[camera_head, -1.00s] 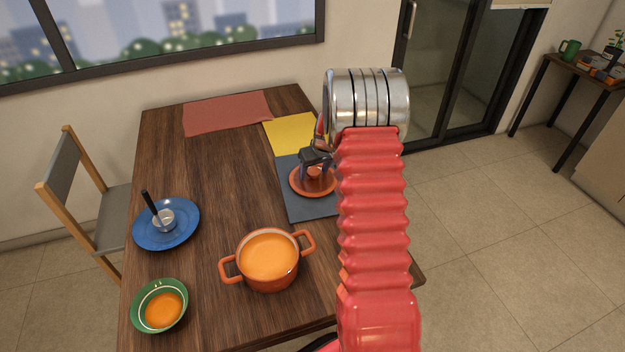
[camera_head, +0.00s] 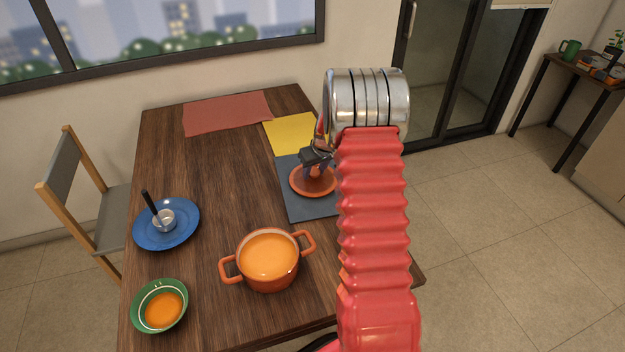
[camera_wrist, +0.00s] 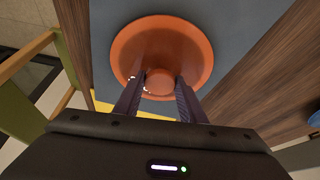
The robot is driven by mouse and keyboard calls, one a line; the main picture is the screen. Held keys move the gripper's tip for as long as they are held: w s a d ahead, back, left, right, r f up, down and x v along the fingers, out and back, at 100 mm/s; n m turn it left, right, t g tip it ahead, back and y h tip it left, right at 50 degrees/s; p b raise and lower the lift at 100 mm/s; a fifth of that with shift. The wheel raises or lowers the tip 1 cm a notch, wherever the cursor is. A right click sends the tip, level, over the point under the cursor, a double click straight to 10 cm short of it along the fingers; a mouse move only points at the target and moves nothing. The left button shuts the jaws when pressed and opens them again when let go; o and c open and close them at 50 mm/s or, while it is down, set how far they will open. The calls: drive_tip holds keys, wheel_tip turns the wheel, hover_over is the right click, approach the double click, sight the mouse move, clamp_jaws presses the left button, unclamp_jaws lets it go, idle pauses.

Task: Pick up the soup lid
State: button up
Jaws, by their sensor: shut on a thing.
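The orange soup lid (camera_head: 312,182) lies on the dark grey placemat (camera_head: 300,210) on the table. In the wrist view the lid (camera_wrist: 185,40) is a round disc with a raised knob (camera_wrist: 159,81) at its near side. My gripper (camera_head: 316,170) is over the lid, with its two fingers on either side of the knob. My gripper (camera_wrist: 158,88) is shut on the knob in the wrist view. The orange pot (camera_head: 268,262) holds orange soup and stands uncovered nearer on the table. Part of the placemat is hidden behind my arm.
A blue plate (camera_head: 182,232) with a ladle (camera_head: 163,220) and a green bowl (camera_head: 145,322) of soup stand at the left. A yellow mat (camera_head: 288,133) and a red mat (camera_head: 227,112) lie further back. A chair (camera_head: 80,190) is at the left edge.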

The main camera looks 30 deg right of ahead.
sight(314, 172)
drive_tip(key=c, duration=0.3)
wheel_tip(314, 172, up, 10)
idle(0.7)
idle(0.4)
drive_tip(key=s+a, duration=0.3)
drive_tip(key=a, duration=1.3)
drive_tip(key=s+a+n, duration=0.1)
drive_tip(key=s+a, duration=0.3)
drive_tip(key=a, duration=1.1)
drive_tip(key=shift+s+a+r+n+y, duration=0.2)
drive_tip(key=shift+s+a+n+y, duration=0.1)
drive_tip(key=shift+a, duration=0.05)
